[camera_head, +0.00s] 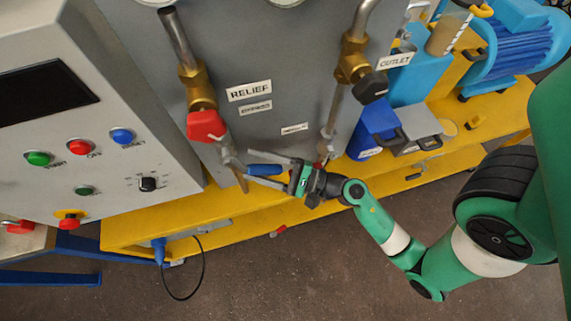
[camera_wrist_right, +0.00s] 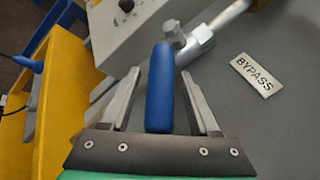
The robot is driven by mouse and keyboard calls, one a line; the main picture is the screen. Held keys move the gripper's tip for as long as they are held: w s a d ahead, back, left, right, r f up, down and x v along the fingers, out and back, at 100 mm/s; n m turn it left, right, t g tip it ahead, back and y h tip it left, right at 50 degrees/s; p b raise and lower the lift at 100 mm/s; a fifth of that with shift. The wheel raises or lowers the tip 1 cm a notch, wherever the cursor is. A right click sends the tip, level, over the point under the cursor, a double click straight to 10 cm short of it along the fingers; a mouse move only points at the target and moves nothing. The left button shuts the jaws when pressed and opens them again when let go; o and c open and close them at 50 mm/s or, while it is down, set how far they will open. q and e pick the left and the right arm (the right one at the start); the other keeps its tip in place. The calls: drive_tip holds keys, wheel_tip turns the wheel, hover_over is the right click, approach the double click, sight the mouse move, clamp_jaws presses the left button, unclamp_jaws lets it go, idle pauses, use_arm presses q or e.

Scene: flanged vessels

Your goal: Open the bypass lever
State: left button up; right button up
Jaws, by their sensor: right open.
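The bypass lever is a blue handle (camera_head: 265,170) on a metal valve low on the grey panel. In the right wrist view the blue handle (camera_wrist_right: 160,95) stands upright in the picture, between my fingers, with its top end by the silver valve body (camera_wrist_right: 193,43). My right gripper (camera_head: 251,167) is open, its fingers (camera_wrist_right: 160,74) on either side of the handle. Gaps show between the handle and both fingers. A label reading BYPASS (camera_wrist_right: 257,75) sits right of the valve. My left gripper is not in view.
The red relief handle (camera_head: 206,126) hangs just above the bypass valve. The black outlet handle (camera_head: 371,87) is up to the right. A control box (camera_head: 110,145) with buttons stands close on the left. A yellow base (camera_head: 165,222) runs below.

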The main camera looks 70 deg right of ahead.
sight(281, 171)
drive_tip(key=s, duration=0.6)
drive_tip(key=s+f+b, duration=0.1)
drive_tip(key=s, duration=0.3)
drive_tip(key=shift+d, duration=0.4)
drive_tip(key=shift+s+a+f, duration=0.1)
drive_tip(key=shift+s, duration=0.6)
